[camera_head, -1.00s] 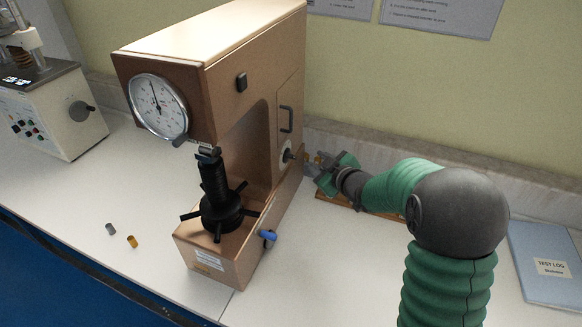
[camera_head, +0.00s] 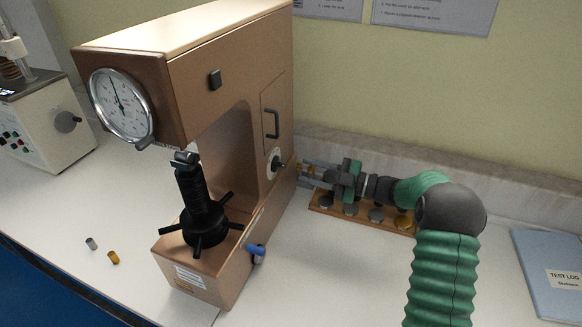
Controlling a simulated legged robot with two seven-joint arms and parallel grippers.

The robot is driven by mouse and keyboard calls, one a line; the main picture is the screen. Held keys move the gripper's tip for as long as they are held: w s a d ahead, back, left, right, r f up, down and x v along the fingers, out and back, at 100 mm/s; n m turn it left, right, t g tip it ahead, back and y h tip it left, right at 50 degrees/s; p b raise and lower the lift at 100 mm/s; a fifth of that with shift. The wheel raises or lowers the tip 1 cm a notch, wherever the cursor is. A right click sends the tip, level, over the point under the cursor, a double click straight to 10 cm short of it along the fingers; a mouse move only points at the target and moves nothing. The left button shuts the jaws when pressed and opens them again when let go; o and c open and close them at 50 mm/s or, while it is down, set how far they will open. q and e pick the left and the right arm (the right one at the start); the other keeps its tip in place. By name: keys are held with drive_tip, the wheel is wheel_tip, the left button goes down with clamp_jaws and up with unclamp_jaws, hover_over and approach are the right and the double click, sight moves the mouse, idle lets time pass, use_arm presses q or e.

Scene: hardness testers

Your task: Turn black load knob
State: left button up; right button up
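The tan hardness tester (camera_head: 228,80) stands on the white bench. The black load knob (camera_head: 281,165) sits on a pale round plate on its right side, below a black handle. My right gripper (camera_head: 303,174) comes in from the right, with its fingers pointing left at the tester's side, close to the knob. Its fingers look parted, with a gap between them. The tips seem just right of the knob; I cannot tell whether they touch it. My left gripper is not in view.
A wooden rack (camera_head: 362,210) with several round pieces lies beneath my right gripper. A blue lever (camera_head: 256,249) sticks out at the tester's lower right. A blue test log (camera_head: 553,270) lies far right. Two small cylinders (camera_head: 113,257) lie left; another tester (camera_head: 45,125) stands behind.

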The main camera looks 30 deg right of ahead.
sight(284, 167)
drive_tip(key=x, duration=0.4)
drive_tip(key=a+x, duration=0.1)
drive_tip(key=x, duration=0.2)
drive_tip(key=shift+s+d+r, duration=0.1)
drive_tip(key=shift+s+r, duration=0.15)
drive_tip(key=shift+s, duration=0.2)
drive_tip(key=shift+d, duration=0.25)
drive_tip(key=shift+d+f, duration=0.15)
drive_tip(key=shift+d, duration=0.05)
drive_tip(key=shift+c, duration=1.1)
drive_tip(key=shift+d, duration=0.1)
drive_tip(key=shift+c, duration=2.4)
clamp_jaws()
drive_tip(key=shift+a, duration=0.2)
